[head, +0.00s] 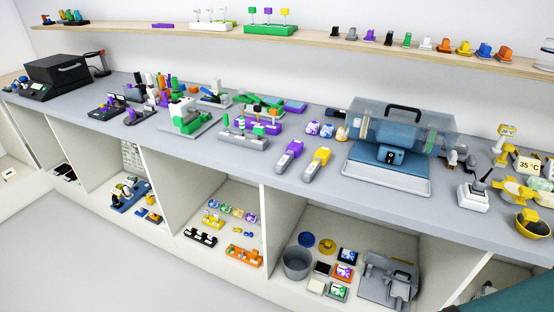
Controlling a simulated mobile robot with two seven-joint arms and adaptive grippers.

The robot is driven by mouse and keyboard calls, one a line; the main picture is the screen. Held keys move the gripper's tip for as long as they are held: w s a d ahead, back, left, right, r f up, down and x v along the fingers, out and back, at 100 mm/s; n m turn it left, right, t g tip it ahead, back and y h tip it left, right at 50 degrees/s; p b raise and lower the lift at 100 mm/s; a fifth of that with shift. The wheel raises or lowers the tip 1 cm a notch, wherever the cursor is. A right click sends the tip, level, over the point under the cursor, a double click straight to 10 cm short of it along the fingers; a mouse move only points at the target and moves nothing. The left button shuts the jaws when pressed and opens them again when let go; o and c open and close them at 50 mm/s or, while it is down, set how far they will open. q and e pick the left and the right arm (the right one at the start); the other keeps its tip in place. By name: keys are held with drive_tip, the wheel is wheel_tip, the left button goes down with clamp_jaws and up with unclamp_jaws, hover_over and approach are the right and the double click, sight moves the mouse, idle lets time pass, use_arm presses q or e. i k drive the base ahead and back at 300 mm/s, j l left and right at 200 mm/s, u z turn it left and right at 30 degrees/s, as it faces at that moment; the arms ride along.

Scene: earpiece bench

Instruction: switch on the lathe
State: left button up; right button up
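The blue machine (362,163) on the right part of the bench looks like the lathe. Neither of my grippers is in view. A dark green shape at the bottom right corner may be part of my arm.
A purple handheld tool (289,155) and a yellow one (317,164) lie left of the machine. A white box with a lever (474,196) stands right of it. Small devices crowd the bench (240,185) further left. A shelf (330,44) runs above; open compartments lie below.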

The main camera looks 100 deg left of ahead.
sight(390, 156)
drive_tip(key=k+u, duration=0.15)
drive_tip(key=u, duration=3)
